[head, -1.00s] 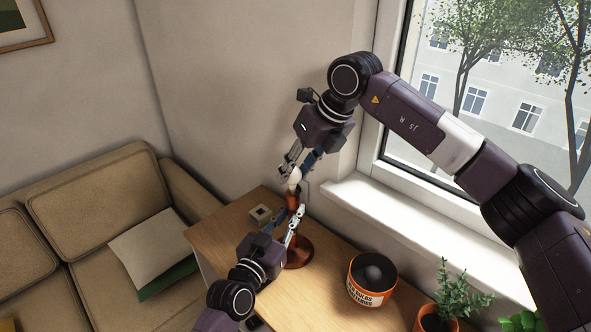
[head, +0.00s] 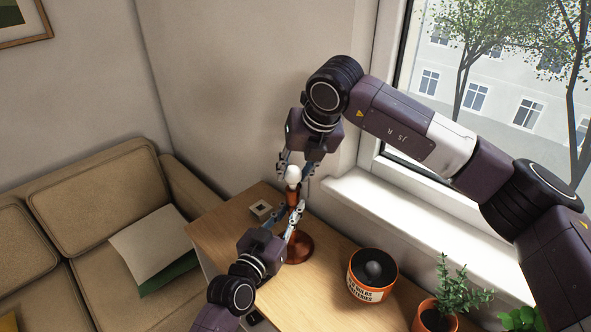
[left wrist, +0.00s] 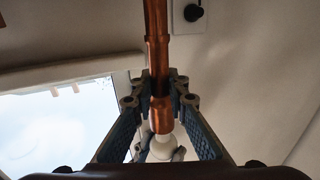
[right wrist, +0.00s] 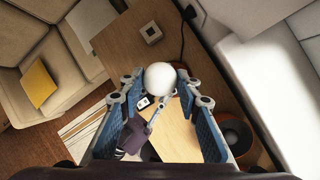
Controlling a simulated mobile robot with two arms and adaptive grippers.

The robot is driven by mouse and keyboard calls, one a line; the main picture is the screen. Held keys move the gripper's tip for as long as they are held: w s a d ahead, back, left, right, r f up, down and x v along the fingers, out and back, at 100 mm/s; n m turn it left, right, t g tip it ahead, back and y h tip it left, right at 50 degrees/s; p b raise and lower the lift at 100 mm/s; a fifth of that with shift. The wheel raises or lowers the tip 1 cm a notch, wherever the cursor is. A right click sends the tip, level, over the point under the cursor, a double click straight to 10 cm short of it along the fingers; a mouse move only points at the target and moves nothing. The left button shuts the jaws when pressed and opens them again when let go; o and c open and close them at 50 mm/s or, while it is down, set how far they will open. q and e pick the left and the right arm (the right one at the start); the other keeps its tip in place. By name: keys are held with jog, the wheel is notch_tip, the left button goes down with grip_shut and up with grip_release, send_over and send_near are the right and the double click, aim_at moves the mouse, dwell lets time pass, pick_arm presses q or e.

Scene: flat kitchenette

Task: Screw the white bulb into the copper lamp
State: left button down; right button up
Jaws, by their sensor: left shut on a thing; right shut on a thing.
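The copper lamp (head: 303,249) stands on the wooden table with its stem upright. My left gripper (head: 293,211) is shut around the lamp's upper stem; the left wrist view shows its fingers on either side of the copper tube (left wrist: 157,55). The white bulb (head: 293,173) sits at the top of the lamp, in line with the socket. My right gripper (head: 294,164) is above and shut on the bulb, which shows between its fingertips (right wrist: 161,77). In the left wrist view the bulb (left wrist: 162,148) is at the socket mouth (left wrist: 161,114). How deep it sits is hidden.
An orange-and-black can (head: 366,291) with a grey bulb inside stands right of the lamp. A potted plant (head: 438,312) is farther right. A small light square holder (head: 262,210) lies behind. The windowsill and wall are close on the right and back.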

jog(key=m, duration=0.1)
jog(key=m+h, duration=0.1)
jog(key=m, duration=0.1)
jog(key=m+h, duration=0.1)
jog(key=shift+a+m+t, duration=0.3)
jog(key=shift+m+t, duration=0.1)
jog(key=m+h, duration=0.1)
jog(key=m, duration=0.1)
jog(key=m+h, duration=0.1)
jog(key=m, duration=0.2)
jog(key=shift+a+m, duration=0.2)
jog(key=shift+m, duration=0.1)
jog(key=m+h, duration=0.1)
jog(key=m, duration=0.1)
jog(key=m+g+h, duration=0.1)
jog(key=m, duration=0.2)
jog(key=shift+w+a, duration=0.1)
jog(key=shift+w, duration=0.1)
jog(key=m+g+h, duration=0.1)
jog(key=m, duration=0.2)
jog(key=shift+w+m, duration=0.1)
jog(key=shift+m, duration=0.2)
jog(key=shift+c, duration=0.2)
jog(key=o, duration=0.9)
jog(key=shift+c, duration=0.2)
jog(key=shift+r+g, duration=0.1)
jog(key=shift+g, duration=0.2)
